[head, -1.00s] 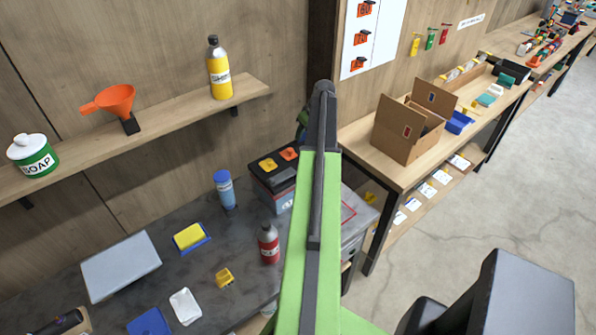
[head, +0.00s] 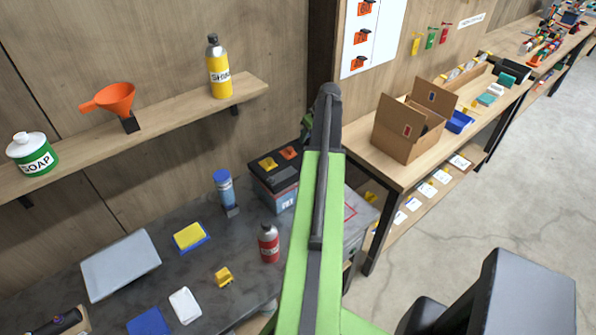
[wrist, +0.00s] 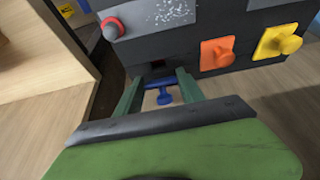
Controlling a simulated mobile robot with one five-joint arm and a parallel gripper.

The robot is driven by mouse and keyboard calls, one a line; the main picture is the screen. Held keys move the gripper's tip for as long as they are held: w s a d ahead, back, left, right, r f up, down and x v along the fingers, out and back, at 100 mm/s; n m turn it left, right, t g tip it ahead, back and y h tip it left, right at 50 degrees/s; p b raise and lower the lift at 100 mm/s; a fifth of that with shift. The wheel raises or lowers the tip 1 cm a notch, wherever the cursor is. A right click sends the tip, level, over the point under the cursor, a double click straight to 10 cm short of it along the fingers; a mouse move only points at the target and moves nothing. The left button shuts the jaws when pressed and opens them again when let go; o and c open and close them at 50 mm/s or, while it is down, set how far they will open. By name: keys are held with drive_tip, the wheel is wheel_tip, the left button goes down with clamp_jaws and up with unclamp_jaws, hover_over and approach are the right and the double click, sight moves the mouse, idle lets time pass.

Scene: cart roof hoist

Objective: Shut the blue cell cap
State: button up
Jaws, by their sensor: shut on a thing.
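The dark battery box (head: 283,200) stands at the back of the grey bench, with an orange cap (wrist: 217,54) and a yellow cap (wrist: 279,42) lying on its face. In the wrist view the blue cell cap (wrist: 159,98) is between the two green fingers of my gripper (wrist: 158,92), which is shut on it. The blue cap stands out from the box near a small dark opening (wrist: 160,67), which shows uncovered. In the head view my arm hides the blue cap and most of my gripper.
A red knob (wrist: 112,29) sticks out at the box's corner in the wrist view. A blue bottle (head: 224,188) and a red bottle (head: 268,244) stand near the box. A shelf (head: 150,122) runs above, and a wooden table (head: 372,166) stands to the right.

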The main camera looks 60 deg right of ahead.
drive_tip(key=shift+s+a+f, duration=0.1)
drive_tip(key=shift+s, duration=0.2)
drive_tip(key=shift+s+a+f+b, duration=0.15)
drive_tip(key=shift+s+f+b, duration=0.3)
drive_tip(key=shift+s+a+f+b, duration=0.15)
drive_tip(key=shift+s+f+b, duration=0.2)
drive_tip(key=shift+f+b, duration=0.3)
drive_tip(key=shift+o, duration=1.1)
drive_tip(key=shift+r, duration=0.1)
